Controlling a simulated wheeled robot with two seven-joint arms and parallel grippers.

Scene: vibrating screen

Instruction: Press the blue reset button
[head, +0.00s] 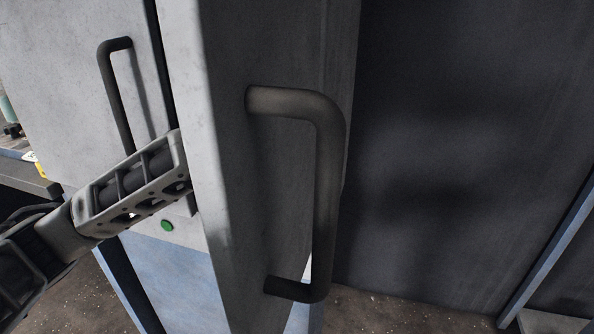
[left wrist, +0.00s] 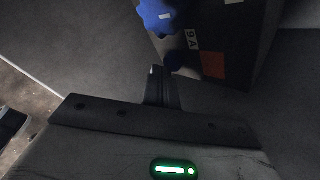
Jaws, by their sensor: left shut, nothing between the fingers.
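In the left wrist view, a bright blue part (left wrist: 160,16) shows at the top edge, on or against a dark box (left wrist: 225,40). A smaller dark blue rounded piece (left wrist: 175,61) is below it, near the fingertips. I cannot tell for certain which is the reset button. My left gripper (left wrist: 162,80) is shut and empty, its fingers pointing up at these parts; whether they touch is unclear. In the head view my left arm reaches in from the left and its end is hidden behind a grey door panel. My right gripper is not in view.
The grey door panel (head: 225,200) with a large handle (head: 328,190) stands close in front. Another handle (head: 115,95) is on the left panel. A green button (head: 167,226) sits below my left arm. The dark box carries a white label and an orange patch (left wrist: 213,64).

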